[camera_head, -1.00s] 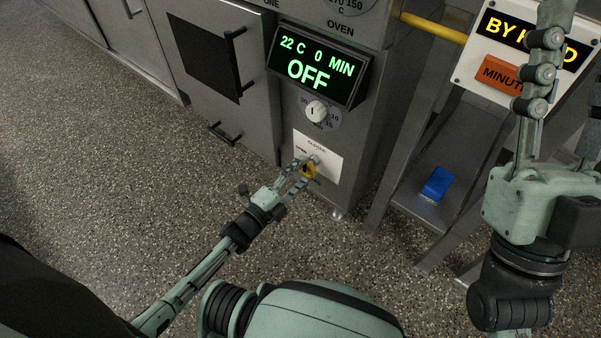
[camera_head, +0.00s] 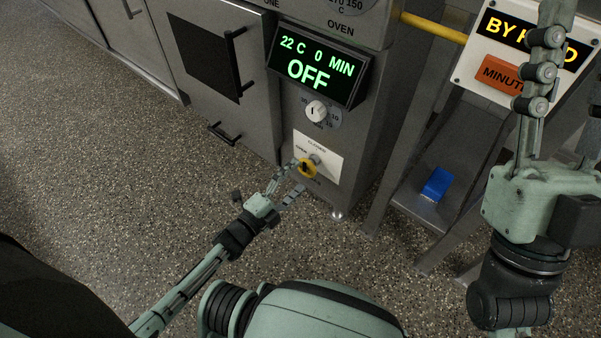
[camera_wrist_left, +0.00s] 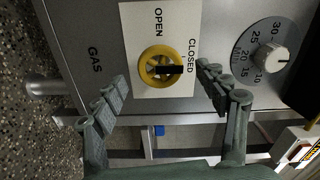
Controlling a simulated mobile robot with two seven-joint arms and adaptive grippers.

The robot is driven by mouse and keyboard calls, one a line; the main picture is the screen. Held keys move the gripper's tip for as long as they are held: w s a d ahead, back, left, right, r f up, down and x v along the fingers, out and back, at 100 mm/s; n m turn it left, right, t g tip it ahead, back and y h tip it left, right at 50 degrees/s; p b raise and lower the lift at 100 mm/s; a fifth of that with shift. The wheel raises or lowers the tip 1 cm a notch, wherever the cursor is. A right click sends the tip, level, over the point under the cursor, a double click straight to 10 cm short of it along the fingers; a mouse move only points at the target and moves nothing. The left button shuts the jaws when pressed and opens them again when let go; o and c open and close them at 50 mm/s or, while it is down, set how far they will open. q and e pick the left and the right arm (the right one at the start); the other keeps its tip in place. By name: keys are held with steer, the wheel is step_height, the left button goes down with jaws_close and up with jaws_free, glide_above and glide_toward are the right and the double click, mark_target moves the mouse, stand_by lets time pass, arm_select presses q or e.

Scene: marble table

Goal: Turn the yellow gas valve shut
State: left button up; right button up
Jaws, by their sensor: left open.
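The yellow gas valve (camera_head: 307,168) is a round ring knob on a white label plate (camera_head: 327,152) low on the oven's front panel. In the left wrist view, the valve (camera_wrist_left: 160,67) has a black pointer bar directed at the word CLOSED; the word OPEN stands at another side of the plate. My left gripper (camera_head: 288,183) is open and empty, just in front of the valve and apart from it. In the left wrist view its two fingers (camera_wrist_left: 163,84) stand on either side, short of the knob. My right gripper (camera_head: 540,70) is raised at the right, seen edge-on.
A white timer knob (camera_head: 316,111) and a lit display reading OFF (camera_head: 318,65) are above the valve. A blue object (camera_head: 437,184) lies on a low metal shelf to the right. The orange MINUT-lettered block (camera_head: 495,73) is behind my right gripper. The speckled floor is clear.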

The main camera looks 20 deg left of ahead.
arm_select(q)
steer(key=v, duration=0.9)
steer(key=shift+s, duration=0.3)
